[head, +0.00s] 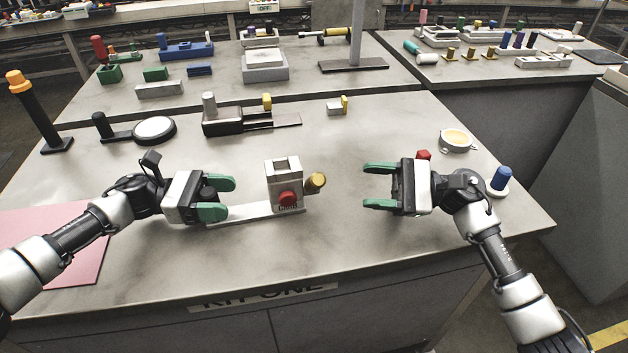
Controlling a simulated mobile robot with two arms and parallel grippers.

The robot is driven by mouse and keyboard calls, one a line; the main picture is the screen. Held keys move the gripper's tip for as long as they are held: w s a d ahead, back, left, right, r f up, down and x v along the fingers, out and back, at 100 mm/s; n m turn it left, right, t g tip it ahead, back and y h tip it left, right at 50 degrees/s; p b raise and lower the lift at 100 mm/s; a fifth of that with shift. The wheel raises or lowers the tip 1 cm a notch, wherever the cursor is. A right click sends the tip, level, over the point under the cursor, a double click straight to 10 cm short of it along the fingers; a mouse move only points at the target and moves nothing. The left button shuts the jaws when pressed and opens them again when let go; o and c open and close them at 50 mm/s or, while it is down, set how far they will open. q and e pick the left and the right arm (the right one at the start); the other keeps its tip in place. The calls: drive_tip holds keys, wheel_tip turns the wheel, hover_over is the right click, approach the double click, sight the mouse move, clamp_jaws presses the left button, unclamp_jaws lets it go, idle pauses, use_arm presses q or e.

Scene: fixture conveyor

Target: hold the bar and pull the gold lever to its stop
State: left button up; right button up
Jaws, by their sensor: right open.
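A pale fixture block (284,185) stands on the front worktable, with a red button on its front. The gold lever (316,181) sticks out from the block's right side, its round gold end up and to the right. A flat pale bar (240,214) runs left from the block's foot. My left gripper (232,197) is over the bar's left end, its green fingers apart and pointing right. Something dark shows between them; whether they grip it is unclear. My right gripper (368,186) is open and empty, pointing left, right of the gold lever and apart from it.
Behind the fixture are a black slide unit (224,124), a round white-topped disc (153,130) and a small yellow-tabbed block (337,107). A blue knob (501,178) and a cream-topped dish (457,138) are at the right. A pink mat (78,268) lies front left. The table's front middle is clear.

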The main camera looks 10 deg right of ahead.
use_arm(q)
drive_tip(key=v, duration=1.2)
idle(0.3)
